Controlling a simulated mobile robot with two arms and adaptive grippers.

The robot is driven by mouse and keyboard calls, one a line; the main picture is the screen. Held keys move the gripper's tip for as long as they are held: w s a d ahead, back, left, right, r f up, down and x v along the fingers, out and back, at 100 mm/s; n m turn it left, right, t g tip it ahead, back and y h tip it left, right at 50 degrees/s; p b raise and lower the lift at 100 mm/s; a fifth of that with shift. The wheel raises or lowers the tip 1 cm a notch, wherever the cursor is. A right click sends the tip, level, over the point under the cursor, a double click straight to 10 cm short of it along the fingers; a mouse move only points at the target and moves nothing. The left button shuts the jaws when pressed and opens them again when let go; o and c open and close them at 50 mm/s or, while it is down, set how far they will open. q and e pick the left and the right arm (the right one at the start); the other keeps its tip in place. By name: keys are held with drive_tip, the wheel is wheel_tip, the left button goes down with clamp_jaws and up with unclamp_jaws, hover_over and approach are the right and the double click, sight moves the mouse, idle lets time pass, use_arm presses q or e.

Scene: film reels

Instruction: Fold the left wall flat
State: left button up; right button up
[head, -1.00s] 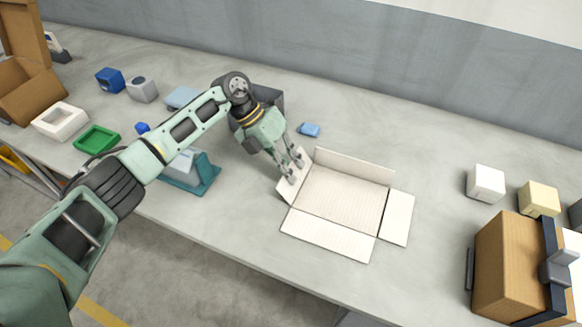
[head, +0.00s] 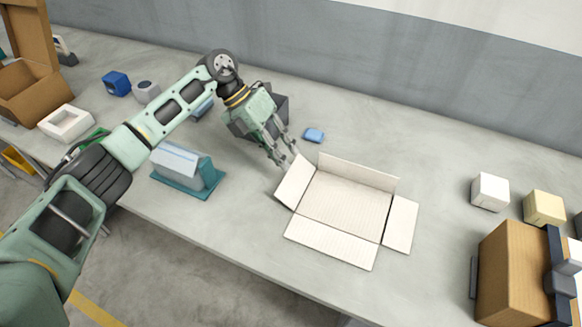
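An opened white carton lies on the table, with its bare ribbed base (head: 345,204) in the middle. Its left wall (head: 295,183) leans outward at a slant. The back wall (head: 358,172) stands up at a steep angle. The front wall (head: 330,242) and right wall (head: 401,223) lie about flat on the table. My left gripper (head: 286,159) is just behind and left of the left wall's upper corner, its two fingers apart with nothing between them. I cannot tell whether a fingertip touches the wall. My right gripper is out of view.
A small blue block (head: 314,135) lies behind the carton. A dark bin (head: 279,106) is partly hidden behind my gripper. A teal tray (head: 190,186) with a pale blue-grey block is at left. White (head: 490,191) and cream (head: 543,207) boxes and a brown box (head: 508,272) are at right.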

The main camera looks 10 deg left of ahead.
use_arm(q)
drive_tip(key=v, duration=0.5)
drive_tip(key=shift+a+r, duration=0.1)
drive_tip(key=shift+r, duration=0.05)
